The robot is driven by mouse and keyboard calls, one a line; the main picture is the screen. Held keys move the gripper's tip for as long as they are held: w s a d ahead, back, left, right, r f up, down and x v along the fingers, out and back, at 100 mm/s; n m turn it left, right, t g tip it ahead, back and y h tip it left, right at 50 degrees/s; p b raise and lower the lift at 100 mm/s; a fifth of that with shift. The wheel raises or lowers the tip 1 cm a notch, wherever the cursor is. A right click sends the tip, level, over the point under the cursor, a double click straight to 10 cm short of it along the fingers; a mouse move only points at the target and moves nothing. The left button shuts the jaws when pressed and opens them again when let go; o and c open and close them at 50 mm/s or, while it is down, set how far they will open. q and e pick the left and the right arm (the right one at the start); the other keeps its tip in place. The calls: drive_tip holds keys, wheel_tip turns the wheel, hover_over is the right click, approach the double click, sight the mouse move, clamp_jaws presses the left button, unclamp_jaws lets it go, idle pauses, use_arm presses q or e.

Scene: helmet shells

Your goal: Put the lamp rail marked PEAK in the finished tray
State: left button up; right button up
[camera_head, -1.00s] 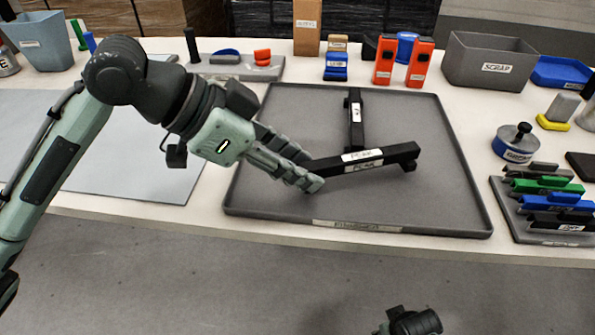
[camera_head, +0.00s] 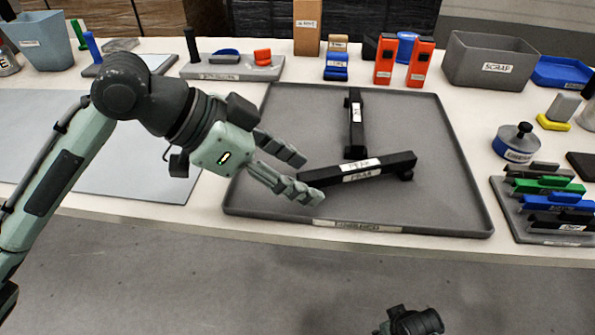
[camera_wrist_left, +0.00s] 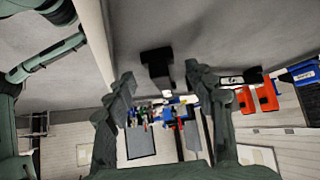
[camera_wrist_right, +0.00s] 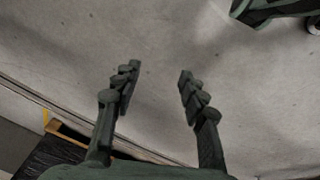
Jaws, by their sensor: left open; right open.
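The lamp rail marked PEAK (camera_head: 388,169) is a black bar with white labels. It lies slanted in the grey finished tray (camera_head: 445,205), its left end near my left gripper (camera_head: 308,178). The left gripper is open, with its fingers apart around that end; I cannot tell whether they touch it. In the left wrist view a dark bar end (camera_wrist_left: 157,66) shows between the open fingers. A second black rail (camera_head: 356,130) lies behind in the same tray, its marking too small to read. My right gripper (camera_wrist_right: 157,84) is open and empty over grey floor.
A grey scrap bin (camera_head: 490,62) and two orange blocks (camera_head: 385,60) stand behind the tray. A rack with several coloured rails (camera_head: 545,205) is at right, next to a blue-and-grey round weight (camera_head: 515,145). A grey mat (camera_head: 130,165) lies left. The tray's right side is free.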

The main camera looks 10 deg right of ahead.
use_arm(q)
drive_tip(key=v, duration=1.2)
use_arm(e)
drive_tip(key=shift+s+f, duration=0.3)
drive_tip(key=shift+f, duration=0.5)
use_arm(q)
drive_tip(key=shift+s+d, duration=0.1)
drive_tip(key=shift+s, duration=0.05)
use_arm(e)
drive_tip(key=shift+w+r, duration=0.15)
